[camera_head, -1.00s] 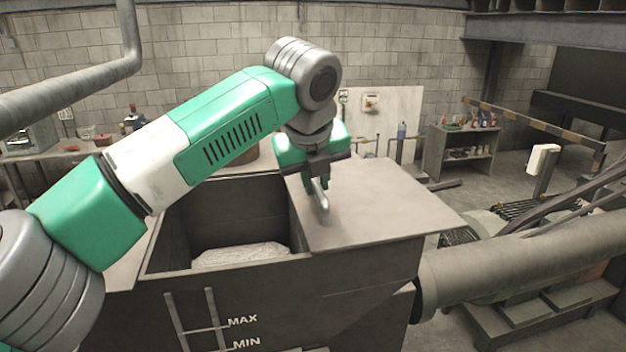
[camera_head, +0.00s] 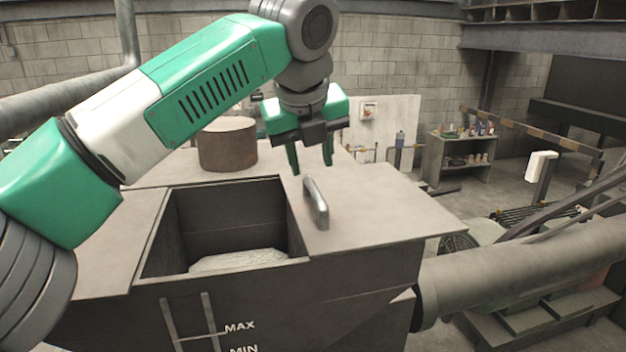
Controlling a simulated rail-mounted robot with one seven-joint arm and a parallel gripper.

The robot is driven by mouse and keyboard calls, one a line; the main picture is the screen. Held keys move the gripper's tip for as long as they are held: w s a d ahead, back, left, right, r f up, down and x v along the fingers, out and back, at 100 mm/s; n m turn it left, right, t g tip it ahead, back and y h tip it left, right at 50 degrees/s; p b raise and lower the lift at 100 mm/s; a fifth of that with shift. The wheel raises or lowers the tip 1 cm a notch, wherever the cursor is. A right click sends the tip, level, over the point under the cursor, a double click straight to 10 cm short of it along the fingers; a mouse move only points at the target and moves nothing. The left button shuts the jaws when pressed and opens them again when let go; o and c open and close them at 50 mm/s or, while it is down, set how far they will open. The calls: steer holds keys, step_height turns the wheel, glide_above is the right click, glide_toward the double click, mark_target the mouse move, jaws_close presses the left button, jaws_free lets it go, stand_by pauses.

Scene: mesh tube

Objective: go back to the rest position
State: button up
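My gripper (camera_head: 311,167) hangs above the metal lid, fingers pointing down and spread apart with nothing between them. The grey handle (camera_head: 316,203) stands on the lid (camera_head: 385,205), just below and in front of the fingertips, apart from them. The lid lies slid to the right on the large tank (camera_head: 350,300). The tank's opening (camera_head: 230,215) to the left is uncovered, and a pale, crumpled mass (camera_head: 238,261) shows inside. My arm crosses the upper left of the view.
A brown cylinder (camera_head: 228,146) stands behind the opening. A thick pipe (camera_head: 530,265) runs at the right. A shelf with bottles (camera_head: 461,158) and a grey wall panel (camera_head: 385,125) are at the back.

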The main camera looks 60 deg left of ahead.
steer(key=shift+s+d+r, duration=0.2)
steer(key=shift+r, duration=0.4)
steer(key=shift+w, duration=0.1)
